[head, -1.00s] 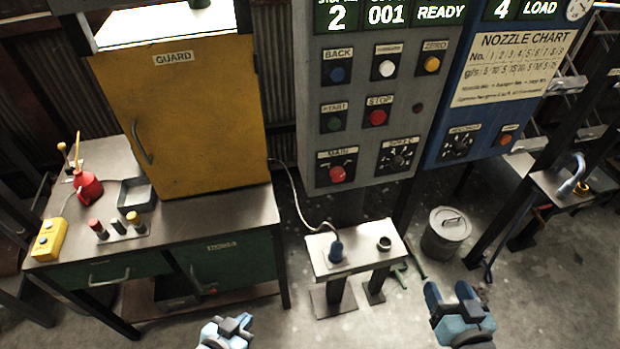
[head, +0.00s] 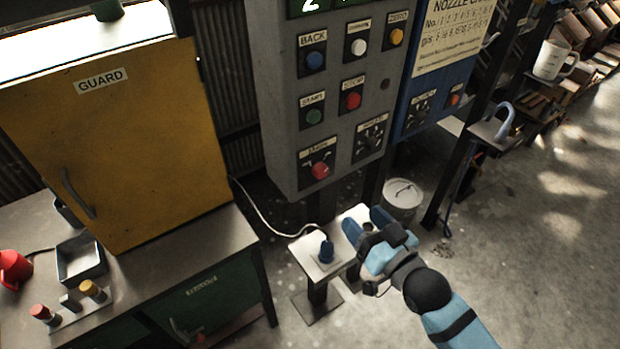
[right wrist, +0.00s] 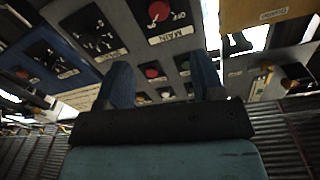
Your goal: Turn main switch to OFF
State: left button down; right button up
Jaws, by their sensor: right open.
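The main switch (head: 320,170) is a red knob on a black plate, low on the grey control panel (head: 278,110). It also shows at the top of the right wrist view (right wrist: 158,11), with an OFF mark beside it. I cannot tell which mark the knob points to. My right gripper (head: 366,222) is open and empty, below and to the right of the switch in the head view and apart from it. In the right wrist view its two fingers (right wrist: 162,78) stand apart, with a red button (right wrist: 151,73) showing between them. My left gripper is out of view.
Above the switch are the stop button (head: 353,101), start button (head: 314,116) and other buttons; a black dial (head: 371,138) is to its right. A small stand (head: 303,247) with a blue plug is below. The yellow guard cabinet (head: 140,150) is at left.

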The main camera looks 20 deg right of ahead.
aim_at(323, 174)
jog(key=p+x, duration=0.1)
jog(key=x, duration=1.2)
jog(key=shift+w+p, duration=0.3)
jog(key=shift+p, duration=0.1)
jog(key=c, duration=0.9)
